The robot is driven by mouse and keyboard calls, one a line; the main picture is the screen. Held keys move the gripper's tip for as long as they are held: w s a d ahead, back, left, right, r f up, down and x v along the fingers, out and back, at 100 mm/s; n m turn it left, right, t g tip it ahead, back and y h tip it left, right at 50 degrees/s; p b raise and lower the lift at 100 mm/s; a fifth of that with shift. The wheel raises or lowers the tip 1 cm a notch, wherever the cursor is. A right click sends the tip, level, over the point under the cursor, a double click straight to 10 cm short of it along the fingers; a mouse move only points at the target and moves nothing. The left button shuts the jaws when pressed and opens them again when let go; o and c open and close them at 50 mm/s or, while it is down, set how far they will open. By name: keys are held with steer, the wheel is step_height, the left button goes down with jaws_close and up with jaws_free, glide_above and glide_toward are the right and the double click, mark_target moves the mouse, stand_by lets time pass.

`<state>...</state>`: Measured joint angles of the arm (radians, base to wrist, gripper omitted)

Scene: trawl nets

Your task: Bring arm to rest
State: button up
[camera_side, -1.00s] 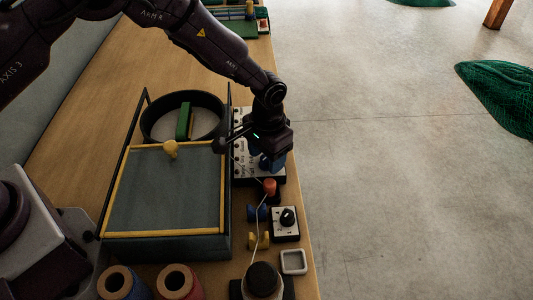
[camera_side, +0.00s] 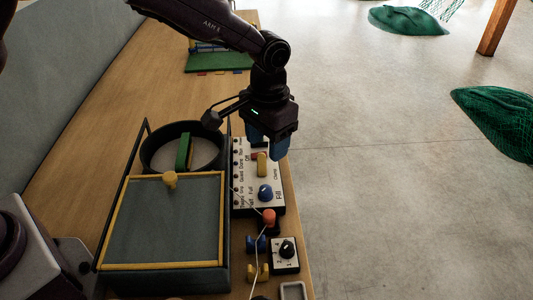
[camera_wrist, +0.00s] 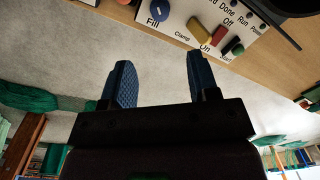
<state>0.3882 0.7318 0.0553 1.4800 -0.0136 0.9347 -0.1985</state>
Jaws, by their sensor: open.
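My gripper (camera_side: 266,148) is open and empty, its two blue fingers pointing down above the far right part of the white control panel. It also shows in the wrist view (camera_wrist: 158,78), with the fingers wide apart and only floor between them. The control panel (camera_side: 244,203) lies near the table's right edge. It carries a blue Fill knob (camera_side: 265,192), a yellow lever (camera_side: 262,168) and a red part partly hidden behind a finger. In the wrist view the Fill knob (camera_wrist: 159,10) and the yellow lever (camera_wrist: 201,31) show beyond the fingertips.
A lidded box (camera_side: 163,222) with yellow trim stands left of the panel, a round dark bin (camera_side: 153,145) behind it. An orange-topped post (camera_side: 268,216) and a small dial box (camera_side: 285,253) stand nearer. Green net heaps (camera_side: 496,122) lie on the floor right of the table.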

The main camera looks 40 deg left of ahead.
steer(key=shift+r, duration=0.1)
steer(key=s+a+r+t, duration=0.2)
steer(key=s+a+r, duration=0.3)
steer(key=s, duration=0.3)
steer(key=s+a+r+n+t, duration=0.1)
steer(key=s+a+r, duration=0.4)
steer(key=s+r, duration=0.2)
steer(key=s+a+r+t, duration=0.2)
steer(key=s+a+r, duration=0.4)
steer(key=s, duration=0.4)
steer(key=shift+s+n+t, duration=0.15)
steer(key=shift+n+t, duration=0.15)
steer(key=shift+d+r, duration=0.1)
steer(key=shift+c, duration=0.4)
